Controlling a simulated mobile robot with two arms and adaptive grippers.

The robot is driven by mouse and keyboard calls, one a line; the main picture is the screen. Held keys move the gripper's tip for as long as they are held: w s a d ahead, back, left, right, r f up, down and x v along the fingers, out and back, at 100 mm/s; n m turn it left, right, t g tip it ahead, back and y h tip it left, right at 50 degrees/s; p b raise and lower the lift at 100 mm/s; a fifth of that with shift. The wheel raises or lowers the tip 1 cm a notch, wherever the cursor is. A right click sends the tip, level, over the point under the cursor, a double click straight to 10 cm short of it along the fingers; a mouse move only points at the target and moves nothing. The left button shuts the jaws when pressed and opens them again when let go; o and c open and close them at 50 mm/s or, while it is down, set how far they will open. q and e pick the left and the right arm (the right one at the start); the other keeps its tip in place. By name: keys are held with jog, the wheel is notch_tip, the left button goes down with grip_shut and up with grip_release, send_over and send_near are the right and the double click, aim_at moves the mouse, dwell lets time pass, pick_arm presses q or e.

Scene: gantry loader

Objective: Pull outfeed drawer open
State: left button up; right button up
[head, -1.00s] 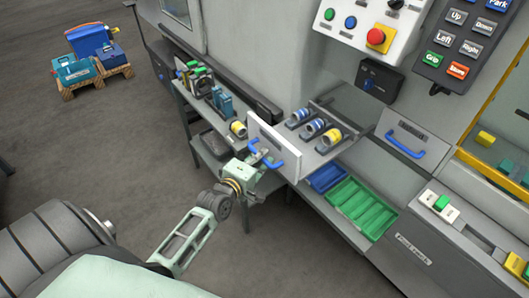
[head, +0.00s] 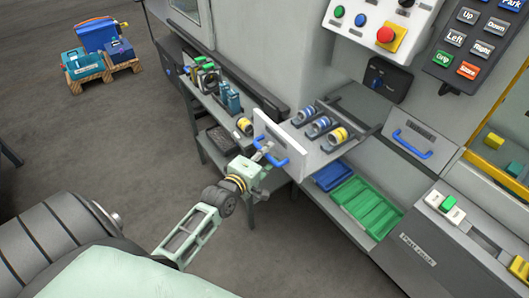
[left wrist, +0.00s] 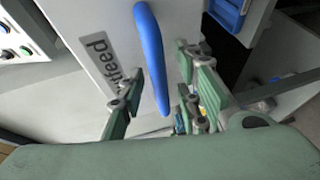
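The outfeed drawer (head: 293,141) stands pulled out from the machine, its pale front panel toward me and several cylindrical parts lying on it. Its blue bar handle (head: 269,153) is on that front; it also shows in the left wrist view (left wrist: 149,45), beside a label ending in "feed". My left gripper (head: 264,157) is at the handle in the head view. In the left wrist view its fingers (left wrist: 163,100) are spread, with the lower end of the handle between them and gaps visible at the sides. Contact with the handle cannot be made out. My right gripper is out of view.
A green tray (head: 366,208) and a blue tray (head: 333,175) lie below and right of the drawer. Another blue-handled front (head: 421,138) is to the right. A side bench (head: 214,104) holds tools at left. Floor is open at left.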

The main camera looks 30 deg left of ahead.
pick_arm(q)
jog(key=s+r, duration=0.2)
jog(key=s, duration=0.9)
jog(key=shift+s+d+r, duration=0.15)
jog(key=shift+s+d, duration=0.15)
jog(key=shift+s, duration=0.1)
jog(key=s+d+f+m+g+b, duration=0.1)
jog(key=s+d+f+m+g, duration=0.2)
jog(key=f, duration=0.8)
jog(key=s+d+f+m+g, duration=0.1)
jog(key=s+f+m+g, duration=0.3)
jog(key=f, duration=0.7)
jog(key=s+d+f+m+g+b, duration=0.15)
jog(key=s+f, duration=0.35)
jog(key=f, duration=0.7)
jog(key=s+d+f+m+g, duration=0.2)
jog(key=s+f+m, duration=0.4)
jog(key=s, duration=0.6)
jog(key=s+d+f+m+g, duration=0.3)
jog(key=s+f+m+g, duration=0.1)
jog(key=s+f, duration=0.6)
jog(key=s+m, duration=0.1)
jog(key=s, duration=0.1)
jog(key=shift+s+f+m+h+b, duration=0.3)
jog(key=shift+s+f+m+h, duration=0.05)
jog(key=shift+h, duration=0.05)
